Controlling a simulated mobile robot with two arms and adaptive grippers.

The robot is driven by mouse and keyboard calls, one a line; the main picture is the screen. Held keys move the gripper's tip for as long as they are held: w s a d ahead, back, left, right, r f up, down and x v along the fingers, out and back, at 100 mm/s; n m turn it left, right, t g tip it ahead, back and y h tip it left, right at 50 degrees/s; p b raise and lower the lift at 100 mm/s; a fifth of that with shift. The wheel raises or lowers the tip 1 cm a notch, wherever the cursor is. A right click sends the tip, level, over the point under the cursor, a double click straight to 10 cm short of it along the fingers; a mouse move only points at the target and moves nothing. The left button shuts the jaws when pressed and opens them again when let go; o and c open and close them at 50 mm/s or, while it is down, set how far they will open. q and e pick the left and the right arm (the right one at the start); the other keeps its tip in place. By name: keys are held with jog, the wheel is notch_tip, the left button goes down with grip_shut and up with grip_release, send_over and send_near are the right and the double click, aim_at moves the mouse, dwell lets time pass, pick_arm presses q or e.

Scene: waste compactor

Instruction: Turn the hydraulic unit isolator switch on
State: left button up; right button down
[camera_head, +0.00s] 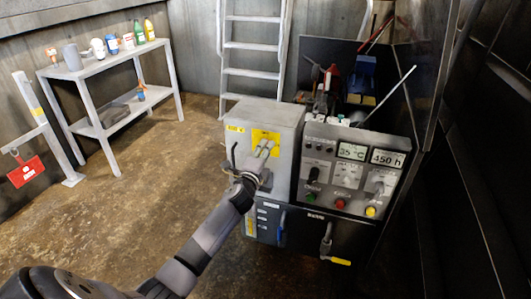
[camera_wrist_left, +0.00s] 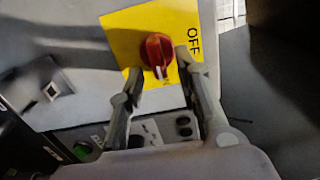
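The isolator switch is a red rotary knob (camera_wrist_left: 157,48) with a pale pointer mark on its lower edge, set on a yellow plate (camera_wrist_left: 122,32). The word OFF is printed sideways on the plate, right of the knob. In the head view the yellow plate (camera_head: 265,137) is on the grey cabinet (camera_head: 285,116), and my gripper partly covers the switch. My left gripper (camera_wrist_left: 158,66) is open, with one fingertip at each side of the knob's lower part. I cannot tell whether they touch it. My right gripper is in neither view.
A control panel (camera_head: 345,172) with displays, buttons and switches adjoins the cabinet at the right. Below are a blue handle (camera_head: 281,228) and a yellow-tipped lever (camera_head: 338,261). A bench (camera_head: 88,68) with bottles and a ladder (camera_head: 252,46) stand behind.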

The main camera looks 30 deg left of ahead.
pick_arm(q)
jog(key=v, duration=1.2)
dwell(0.3)
